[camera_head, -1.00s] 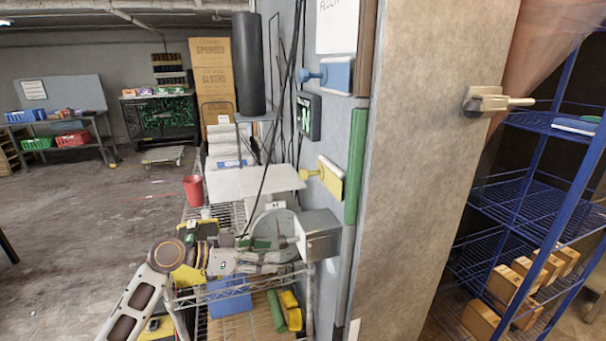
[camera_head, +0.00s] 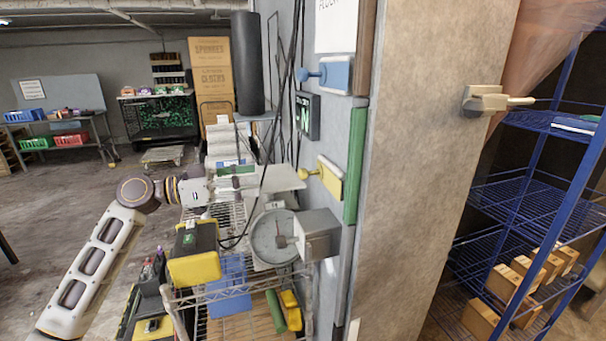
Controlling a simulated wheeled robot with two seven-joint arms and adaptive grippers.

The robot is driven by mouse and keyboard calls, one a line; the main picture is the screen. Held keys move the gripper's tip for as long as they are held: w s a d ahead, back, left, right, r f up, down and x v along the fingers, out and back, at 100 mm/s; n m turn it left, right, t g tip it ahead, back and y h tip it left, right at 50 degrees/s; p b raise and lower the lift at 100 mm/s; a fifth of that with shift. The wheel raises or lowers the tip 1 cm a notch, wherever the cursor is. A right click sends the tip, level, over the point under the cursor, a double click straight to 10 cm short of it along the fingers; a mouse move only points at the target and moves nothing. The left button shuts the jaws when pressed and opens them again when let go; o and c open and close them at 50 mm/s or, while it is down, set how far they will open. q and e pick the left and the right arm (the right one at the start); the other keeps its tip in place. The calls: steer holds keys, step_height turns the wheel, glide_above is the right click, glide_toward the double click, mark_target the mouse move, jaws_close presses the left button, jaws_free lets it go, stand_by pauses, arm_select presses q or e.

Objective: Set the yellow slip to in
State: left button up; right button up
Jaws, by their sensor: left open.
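The yellow slip (camera_head: 329,178) is a flat plate on the grey wall, with a round yellow knob sticking out to its left. Its right edge is close to a vertical green strip (camera_head: 356,165). A blue slip (camera_head: 336,75) with a similar knob is higher on the same wall. Between them is a dark sign (camera_head: 307,115) with a pale letter, only partly readable. My left gripper (camera_head: 255,182) is open and empty, left of the yellow knob at about its height in the picture, apart from it. It overlaps a pale surface behind it. My right gripper is not visible.
Black cables (camera_head: 270,140) hang between my gripper and the wall. Blue shelving (camera_head: 520,200) stands at right.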

mark_target(299, 173)
arm_select(q)
steer(key=shift+d, duration=0.15)
steer(key=p+x, duration=0.3)
steer(key=x, duration=0.8)
steer(key=shift+w+d+p, duration=0.15)
steer(key=shift+d+p, duration=0.05)
steer(key=shift+p, duration=0.1)
steer(key=shift+x, duration=0.75)
steer(key=shift+d+f, duration=0.15)
steer(key=shift+d, duration=0.1)
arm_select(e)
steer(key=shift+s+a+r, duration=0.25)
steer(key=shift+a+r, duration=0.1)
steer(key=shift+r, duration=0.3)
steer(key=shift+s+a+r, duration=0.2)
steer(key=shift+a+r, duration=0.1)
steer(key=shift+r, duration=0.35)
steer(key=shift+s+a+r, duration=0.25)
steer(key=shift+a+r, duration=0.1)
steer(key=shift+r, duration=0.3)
